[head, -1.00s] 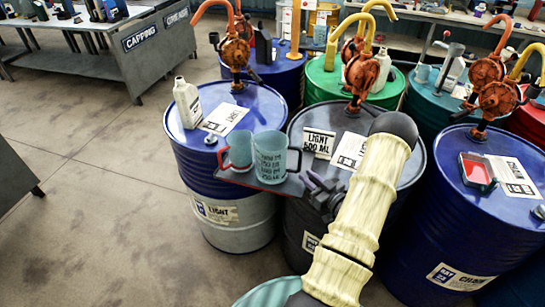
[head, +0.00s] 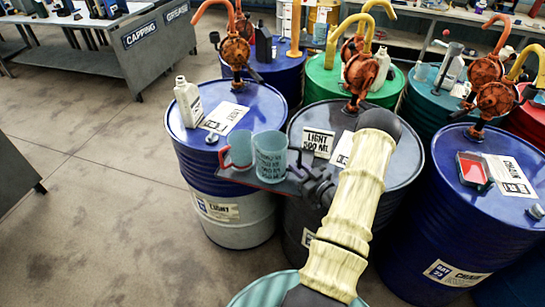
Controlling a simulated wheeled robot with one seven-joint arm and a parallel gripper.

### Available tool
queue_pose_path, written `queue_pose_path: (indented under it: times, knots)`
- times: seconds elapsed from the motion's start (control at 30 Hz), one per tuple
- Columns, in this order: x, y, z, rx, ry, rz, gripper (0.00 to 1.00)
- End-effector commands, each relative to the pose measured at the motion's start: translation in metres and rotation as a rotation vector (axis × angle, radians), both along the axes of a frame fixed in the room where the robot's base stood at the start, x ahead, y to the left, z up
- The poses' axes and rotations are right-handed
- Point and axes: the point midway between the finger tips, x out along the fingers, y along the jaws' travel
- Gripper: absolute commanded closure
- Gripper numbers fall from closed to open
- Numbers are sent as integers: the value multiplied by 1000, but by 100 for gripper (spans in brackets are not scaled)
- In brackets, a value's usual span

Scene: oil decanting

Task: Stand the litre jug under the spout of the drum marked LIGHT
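The litre jug (head: 270,158) is a clear teal measuring jug with dark markings and a dark handle on its right. It stands upright on a small dark shelf (head: 262,182) at the front, between two drums. My gripper (head: 306,178) is just right of the jug, at its handle; the fingers look apart, and contact is unclear. The drum marked LIGHT (head: 228,190) is blue above and grey below, left of the shelf. Its orange pump (head: 236,52) stands at the back of the lid, and the spout (head: 203,8) curves up and over to the left.
A smaller jug with a red handle (head: 237,150) stands close left of the litre jug. A white bottle (head: 188,102) and a paper sheet (head: 224,117) are on the LIGHT drum's lid. Floor at left is clear.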

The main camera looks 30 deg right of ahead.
Motion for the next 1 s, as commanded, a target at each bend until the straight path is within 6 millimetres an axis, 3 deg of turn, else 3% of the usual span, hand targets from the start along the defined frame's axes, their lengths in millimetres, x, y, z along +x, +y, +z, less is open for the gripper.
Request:
queue_pose_path:
  times: [0.03,0.13,0.63,0.77,1.0]
  knots:
    - [0,0,0,0,0,0,81]
    - [0,0,0,0,0,0,100]
    - [0,0,8,-1,-2,0,100]
    - [0,0,22,-2,-2,0,100]
    - [0,0,65,-5,-4,0,100]
